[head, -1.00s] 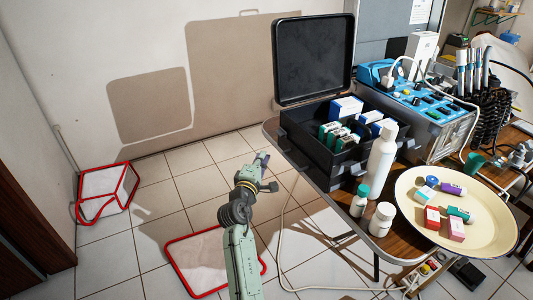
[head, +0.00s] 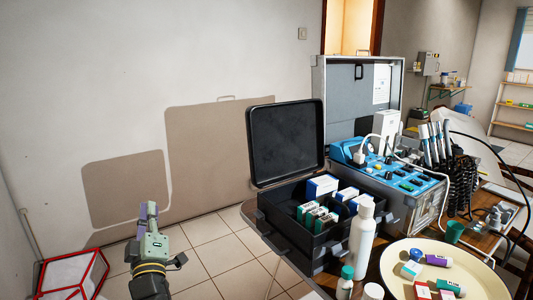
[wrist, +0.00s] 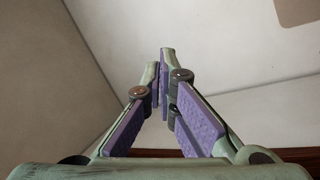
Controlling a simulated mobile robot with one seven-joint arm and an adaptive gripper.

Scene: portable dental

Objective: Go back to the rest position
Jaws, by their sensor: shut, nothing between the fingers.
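My gripper (head: 148,215) is at the lower left of the head view, pointing up and away, left of the table and clear of everything on it. In the wrist view my gripper (wrist: 162,65) has its purple-padded fingers together at the tips, with nothing between them.
To the right stands a table with an open black case (head: 290,215) of small boxes, a blue-topped dental unit (head: 395,180), a white bottle (head: 362,240) and a cream tray (head: 495,280). A red-framed white object (head: 72,272) is at lower left. Tiled floor (head: 215,250) lies between.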

